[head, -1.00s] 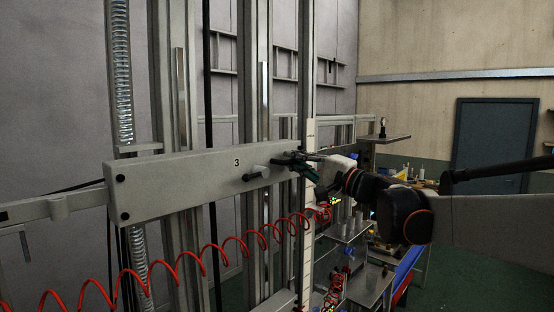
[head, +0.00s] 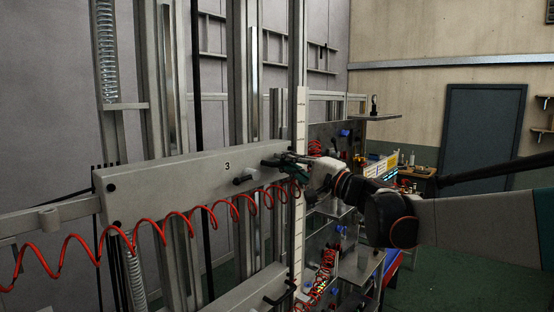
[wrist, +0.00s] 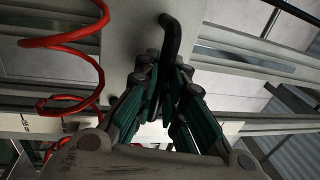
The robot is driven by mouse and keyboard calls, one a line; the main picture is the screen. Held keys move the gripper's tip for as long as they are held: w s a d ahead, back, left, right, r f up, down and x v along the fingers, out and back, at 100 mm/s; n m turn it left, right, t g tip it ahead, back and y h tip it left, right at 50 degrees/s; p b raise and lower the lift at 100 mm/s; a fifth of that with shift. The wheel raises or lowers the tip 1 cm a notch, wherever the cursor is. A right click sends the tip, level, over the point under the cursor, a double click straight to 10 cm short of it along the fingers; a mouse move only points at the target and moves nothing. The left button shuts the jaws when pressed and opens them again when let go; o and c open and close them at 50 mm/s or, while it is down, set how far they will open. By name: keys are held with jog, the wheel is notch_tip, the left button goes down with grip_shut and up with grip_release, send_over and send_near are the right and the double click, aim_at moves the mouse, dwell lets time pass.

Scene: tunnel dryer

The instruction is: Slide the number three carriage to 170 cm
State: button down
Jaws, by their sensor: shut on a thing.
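The number three carriage (head: 190,174) is a long light-grey beam marked "3", lying across the vertical rails in the head view. A dark handle (head: 270,162) sticks out near its right end; it shows as a curved black bar in the wrist view (wrist: 170,38). My gripper (head: 290,164) is shut on this handle, with its green-black fingers around it in the wrist view (wrist: 161,82). A white vertical scale strip (head: 300,130) stands just right of the carriage; its numbers are too small to read.
A short dark peg (head: 243,180) sticks out below the "3". A coiled red hose (head: 150,226) hangs across the carriage's front. Another grey carriage (head: 245,291) lies below. A spring (head: 105,50) stands at left. Cluttered shelves (head: 355,215) stand behind my arm.

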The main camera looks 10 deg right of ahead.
jog(key=c, duration=1.7)
grip_release()
jog(key=shift+d+r, duration=0.1)
jog(key=v, duration=0.7)
jog(key=shift+s, duration=0.35)
